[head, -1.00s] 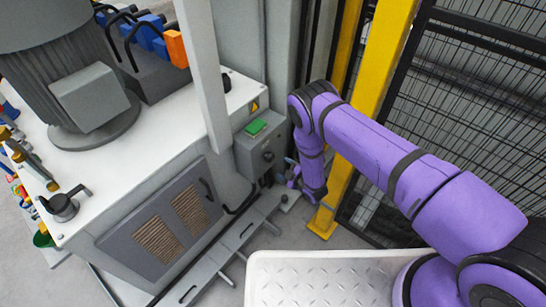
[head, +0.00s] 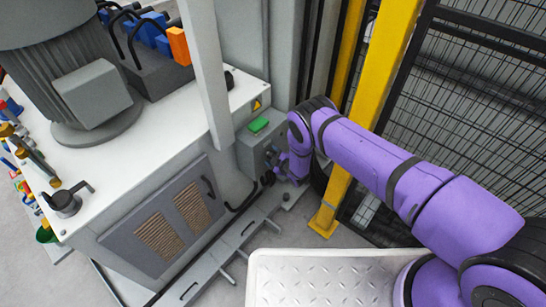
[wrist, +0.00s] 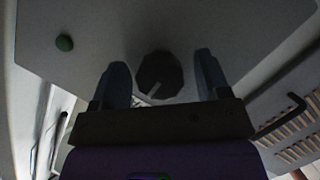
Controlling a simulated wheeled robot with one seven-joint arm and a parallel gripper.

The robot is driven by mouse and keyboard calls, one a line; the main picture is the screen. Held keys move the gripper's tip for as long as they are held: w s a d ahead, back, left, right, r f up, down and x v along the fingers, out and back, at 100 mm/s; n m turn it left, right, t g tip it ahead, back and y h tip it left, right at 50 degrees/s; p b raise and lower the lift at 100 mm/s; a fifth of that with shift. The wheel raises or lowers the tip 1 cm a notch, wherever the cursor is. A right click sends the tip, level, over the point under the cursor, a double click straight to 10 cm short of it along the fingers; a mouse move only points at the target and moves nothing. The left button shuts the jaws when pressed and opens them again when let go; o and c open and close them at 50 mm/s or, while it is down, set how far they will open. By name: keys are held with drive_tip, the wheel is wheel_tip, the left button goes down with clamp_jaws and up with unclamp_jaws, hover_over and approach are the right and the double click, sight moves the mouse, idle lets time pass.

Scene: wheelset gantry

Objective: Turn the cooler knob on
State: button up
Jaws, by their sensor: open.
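The cooler knob (wrist: 158,73) is a dark, round knob with a pale pointer mark, on the grey face of a control box (head: 250,152). In the wrist view the knob sits between the two bluish fingers of my gripper (wrist: 160,80), close to the fingertips. The fingers are open, with a gap on each side of the knob. I cannot tell how deep the fingers reach around it. In the head view my purple arm reaches the box, and my gripper (head: 275,160) is at its front face, partly hidden by my wrist.
A green button (wrist: 64,43) is on the box face; a green piece (head: 258,125) tops the box. A white cabinet (head: 150,125) with a vented door (head: 165,218) stands left.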

drive_tip(key=c, duration=0.9)
drive_tip(key=shift+d+m+g, duration=0.1)
drive_tip(key=shift+m+g, duration=0.4)
drive_tip(key=shift+m, duration=0.6)
drive_tip(key=m+g+y, duration=0.1)
drive_tip(key=m+g, duration=0.1)
drive_tip(key=m, duration=0.1)
drive_tip(key=shift+m+y, duration=0.3)
drive_tip(key=shift+m, duration=0.1)
drive_tip(key=m+g+y, duration=0.1)
drive_tip(key=m, duration=0.2)
drive_tip(key=shift+g+y, duration=0.3)
drive_tip(key=shift+g, duration=0.1)
drive_tip(key=m+g+y, duration=0.1)
drive_tip(key=m, duration=0.2)
drive_tip(key=shift+m+y, duration=0.3)
